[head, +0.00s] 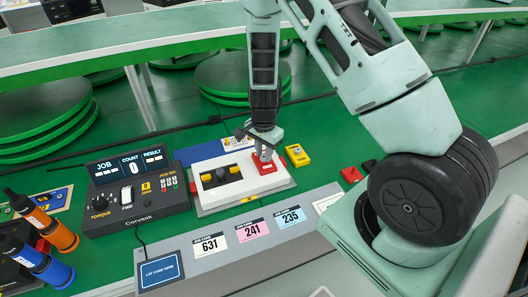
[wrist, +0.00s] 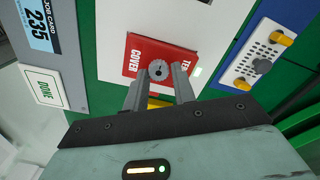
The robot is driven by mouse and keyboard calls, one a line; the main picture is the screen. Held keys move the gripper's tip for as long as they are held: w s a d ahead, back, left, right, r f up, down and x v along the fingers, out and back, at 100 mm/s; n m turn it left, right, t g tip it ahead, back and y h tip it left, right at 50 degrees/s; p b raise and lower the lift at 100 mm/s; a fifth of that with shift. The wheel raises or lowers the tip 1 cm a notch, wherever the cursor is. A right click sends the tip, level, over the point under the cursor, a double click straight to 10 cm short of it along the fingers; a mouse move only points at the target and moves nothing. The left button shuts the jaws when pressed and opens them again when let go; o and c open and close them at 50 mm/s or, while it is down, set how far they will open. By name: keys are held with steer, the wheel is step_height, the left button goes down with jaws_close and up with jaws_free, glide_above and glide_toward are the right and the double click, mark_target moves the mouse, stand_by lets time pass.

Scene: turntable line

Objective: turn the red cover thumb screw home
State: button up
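The red cover (head: 267,168) lies on the right end of a white unit (head: 203,168) in the head view. In the wrist view the red cover (wrist: 140,48) carries white lettering, part of it hidden by a finger. The grey round thumb screw (wrist: 158,70) sits on the red cover, with a dark mark on its head. My gripper (head: 264,152) points down over the cover. In the wrist view my gripper (wrist: 158,76) is open, its fingertips on either side of the screw with a visible gap at each side. How deep the screw sits cannot be told.
A yellow block (head: 298,155) lies right of the white unit. A torque box (head: 134,190) with a display stands left, near orange (head: 50,228) and blue (head: 40,262) drivers. Job cards (head: 251,231) line the front edge. Red and black pieces (head: 352,174) lie further right.

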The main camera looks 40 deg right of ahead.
mark_target(264, 157)
steer(key=shift+o, duration=1.2)
step_height(264, 157, up, 18)
steer(key=shift+f, duration=0.25)
steer(key=shift+a, duration=0.1)
steer(key=s+a+r+n+y, duration=0.1)
steer(key=s+a+r+n, duration=0.1)
steer(key=s+a+n, duration=0.55)
steer(key=s+a+r+n+y, duration=0.1)
steer(key=s+a+r+n, duration=0.25)
steer(key=a, duration=0.75)
steer(key=s+a+n, duration=0.2)
steer(key=s+n, duration=0.4)
steer(key=s+a+r+n+h, duration=0.1)
steer(key=s+a+n, duration=0.2)
steer(key=s+n, duration=0.3)
steer(key=shift+s+a+r, duration=0.3)
steer(key=shift+s, duration=0.45)
